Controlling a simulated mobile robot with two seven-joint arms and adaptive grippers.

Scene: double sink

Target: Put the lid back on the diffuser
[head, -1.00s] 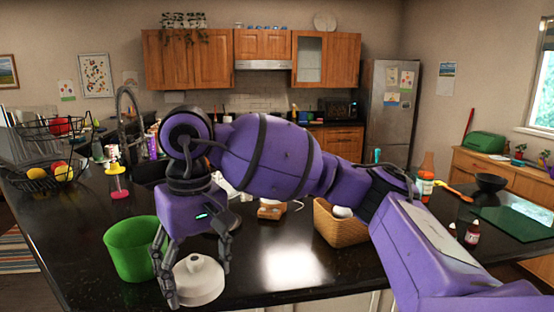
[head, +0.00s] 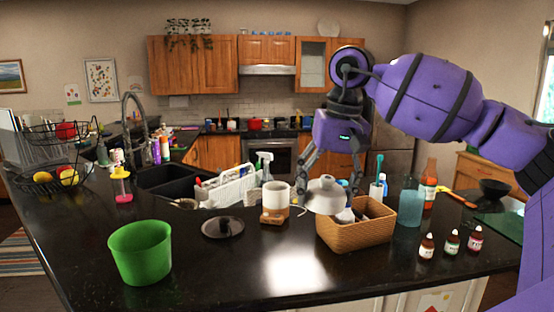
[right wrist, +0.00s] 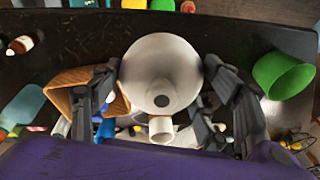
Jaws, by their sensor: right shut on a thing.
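The diffuser has a white open-topped body (head: 275,196) on a wooden base (head: 274,216) and stands upright on the dark counter. The lid is a white dome (head: 326,198) with a narrow raised top. My right gripper (head: 330,190) points down and is shut on the lid, holding it in the air. In the head view the lid is just right of the diffuser, apart from it, and overlaps the basket's rear left part. In the right wrist view the lid (right wrist: 160,72) sits between the fingers, with its small top opening visible. My left gripper is not in view.
A wicker basket (head: 350,237) with contents stands right of the diffuser. A dark round disc with a knob (head: 223,228) lies left of it. A green bin (head: 140,253) stands front left. Small bottles (head: 452,243) stand at right. The front middle counter is clear.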

